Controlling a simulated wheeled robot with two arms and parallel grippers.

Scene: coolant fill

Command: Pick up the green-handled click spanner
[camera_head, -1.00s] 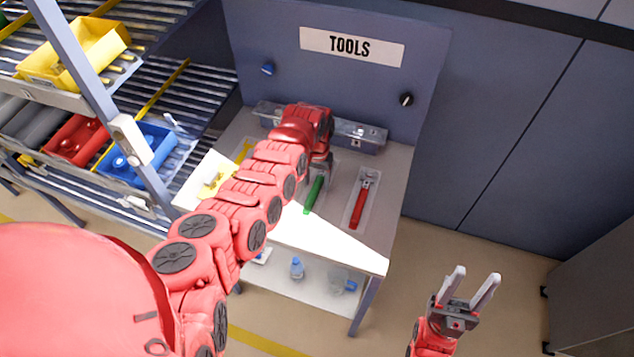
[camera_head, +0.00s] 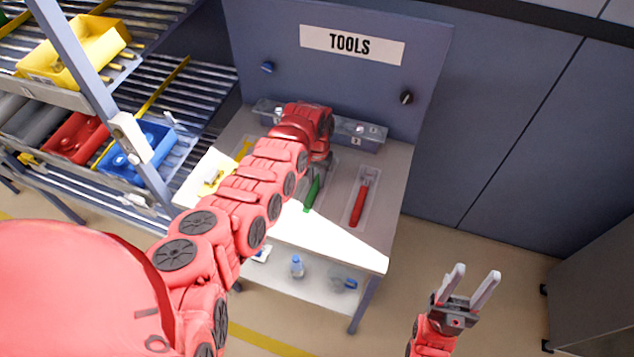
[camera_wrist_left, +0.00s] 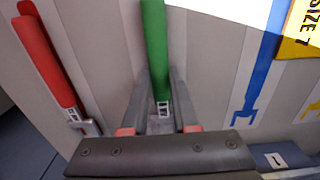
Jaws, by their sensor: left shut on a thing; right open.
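The green-handled click spanner (camera_head: 312,194) is on the tools table, with its green handle pointing toward the table's front edge. It also shows in the left wrist view (camera_wrist_left: 154,45), its handle running up from between the fingers. My left gripper (camera_wrist_left: 161,118) is shut on the spanner near the lower end of the green handle; in the head view my forearm and wrist hide that end. My right gripper (camera_head: 468,288) is open and empty, off to the right of the table and low over the floor.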

